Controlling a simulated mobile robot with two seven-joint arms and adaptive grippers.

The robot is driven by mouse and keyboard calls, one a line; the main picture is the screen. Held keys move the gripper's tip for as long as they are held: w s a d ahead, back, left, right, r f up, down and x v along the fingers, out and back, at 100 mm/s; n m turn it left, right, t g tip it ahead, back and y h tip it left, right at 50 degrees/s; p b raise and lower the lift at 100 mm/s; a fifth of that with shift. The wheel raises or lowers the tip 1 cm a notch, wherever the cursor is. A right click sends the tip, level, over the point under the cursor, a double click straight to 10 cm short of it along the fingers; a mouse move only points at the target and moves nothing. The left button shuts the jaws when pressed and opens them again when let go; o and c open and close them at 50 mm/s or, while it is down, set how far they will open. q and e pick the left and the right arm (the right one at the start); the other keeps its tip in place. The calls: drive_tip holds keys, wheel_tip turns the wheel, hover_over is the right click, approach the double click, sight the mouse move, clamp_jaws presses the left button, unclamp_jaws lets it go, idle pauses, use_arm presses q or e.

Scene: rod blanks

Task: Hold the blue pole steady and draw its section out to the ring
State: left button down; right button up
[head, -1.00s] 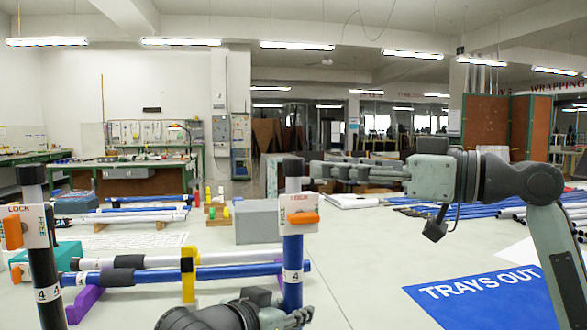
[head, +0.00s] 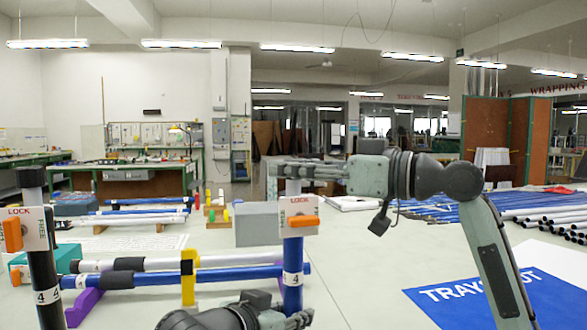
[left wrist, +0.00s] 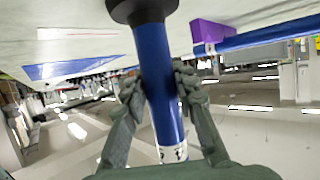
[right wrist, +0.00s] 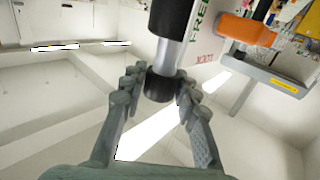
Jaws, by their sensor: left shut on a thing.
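The blue pole (head: 292,262) stands upright in the head view, with a white "4" label and a white lock plate whose orange lever (head: 302,221) lies level. My left gripper (left wrist: 158,82) is shut on the pole's blue shaft low down. My right gripper (head: 290,170) is at the pole's top. In the right wrist view the silver section (right wrist: 168,57) and its black end cap (right wrist: 160,86) lie between my open right fingers (right wrist: 160,82). The fingers are close to the cap; I cannot tell whether they touch it. I cannot make out a ring.
A black pole (head: 44,265) with its own lock plate stands at the left. Blue and white poles lie on purple and yellow supports (head: 187,275) between them. A grey box (head: 256,223) is behind. A blue "TRAYS OUT" mat (head: 480,300) lies at the right.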

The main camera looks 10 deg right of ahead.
use_arm(q)
drive_tip(key=shift+r, duration=0.1)
use_arm(e)
clamp_jaws()
wheel_tip(320, 180, up, 4)
drive_tip(key=shift+r, duration=0.1)
drive_tip(key=o, duration=0.6)
unclamp_jaws()
drive_tip(key=shift+d, duration=0.1)
